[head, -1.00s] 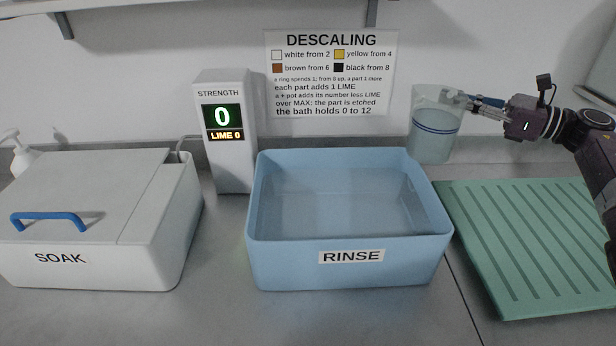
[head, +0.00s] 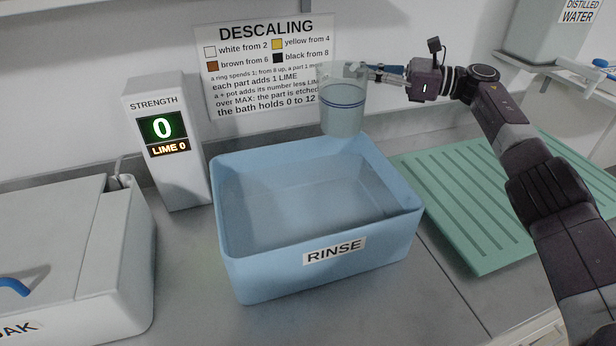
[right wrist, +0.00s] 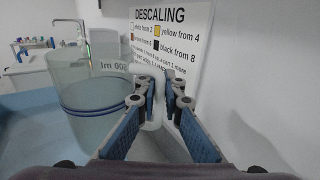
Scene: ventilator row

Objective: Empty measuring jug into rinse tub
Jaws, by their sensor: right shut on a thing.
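The clear measuring jug (head: 343,112) with blue bands is held upright above the back right rim of the blue rinse tub (head: 318,278). It looks part full of pale liquid. My right gripper (head: 372,72) is shut on the jug's handle. In the right wrist view the jug (right wrist: 95,100) is at the left, and the fingers of the gripper (right wrist: 153,100) close around its white handle. The tub, labelled RINSE, stands open below, and its inside looks pale blue. My left gripper is in neither view.
A strength display (head: 164,140) reading 0 and LIME 0 stands left of the tub. The white soak box (head: 60,240) is at far left. A green ribbed drainboard (head: 465,205) lies right of the tub. A descaling sign (head: 265,65) is on the wall behind.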

